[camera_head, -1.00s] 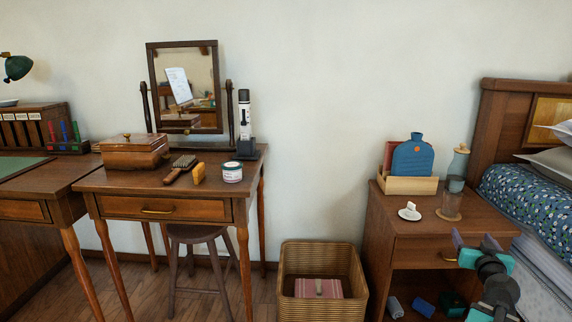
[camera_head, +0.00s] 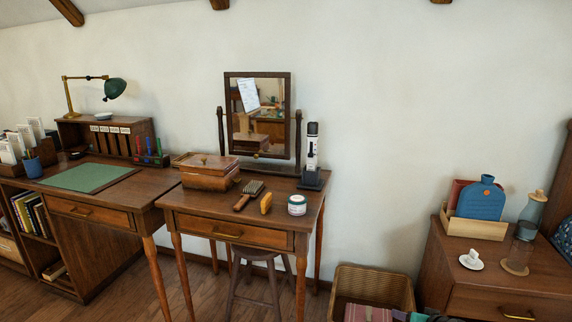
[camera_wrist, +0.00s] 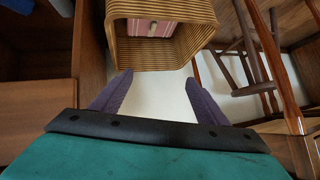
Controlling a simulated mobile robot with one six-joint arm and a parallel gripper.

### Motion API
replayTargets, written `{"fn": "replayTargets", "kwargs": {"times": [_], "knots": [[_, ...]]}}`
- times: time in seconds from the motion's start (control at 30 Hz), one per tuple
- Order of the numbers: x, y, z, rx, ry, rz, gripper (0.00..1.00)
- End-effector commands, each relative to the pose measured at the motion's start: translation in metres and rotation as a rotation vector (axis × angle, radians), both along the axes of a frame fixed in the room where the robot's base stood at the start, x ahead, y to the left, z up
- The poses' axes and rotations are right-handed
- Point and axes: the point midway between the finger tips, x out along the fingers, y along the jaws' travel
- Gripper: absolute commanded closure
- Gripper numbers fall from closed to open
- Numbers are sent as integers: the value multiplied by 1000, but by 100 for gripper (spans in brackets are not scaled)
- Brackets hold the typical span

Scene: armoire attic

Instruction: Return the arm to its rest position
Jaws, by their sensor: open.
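My gripper (camera_wrist: 159,77) shows in the wrist view with its two purple fingers spread apart and nothing between them. Pale floor or wall shows between the fingers. A wicker basket (camera_wrist: 200,50) is just beyond the fingertips, with a pink striped item (camera_wrist: 152,27) inside it. In the head view only a small teal and dark part of my arm shows at the bottom edge, in front of the basket (camera_head: 372,282). The rest of my arm is out of that view.
The dressing table (camera_head: 228,234) carries a mirror (camera_head: 258,115), a wooden box (camera_head: 206,171), a brush (camera_head: 248,195) and a jar (camera_head: 297,205). A stool (camera_head: 256,255) stands underneath. The nightstand (camera_head: 490,265) at right holds a blue hot-water bottle (camera_head: 481,200) and a glass (camera_head: 520,245).

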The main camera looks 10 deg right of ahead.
Motion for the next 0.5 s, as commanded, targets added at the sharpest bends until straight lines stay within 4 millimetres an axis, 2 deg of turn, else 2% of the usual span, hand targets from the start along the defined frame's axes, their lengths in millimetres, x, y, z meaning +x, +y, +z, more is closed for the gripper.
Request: {"fn": "replayTargets", "kwargs": {"times": [0.03, 0.23, 0.5], "knots": [[1, 22, -2, 23, 38, 30, 32], [-7, 97, -33, 101, 194, 124, 32], [-44, 189, -65, 171, 424, 232, 32]]}}
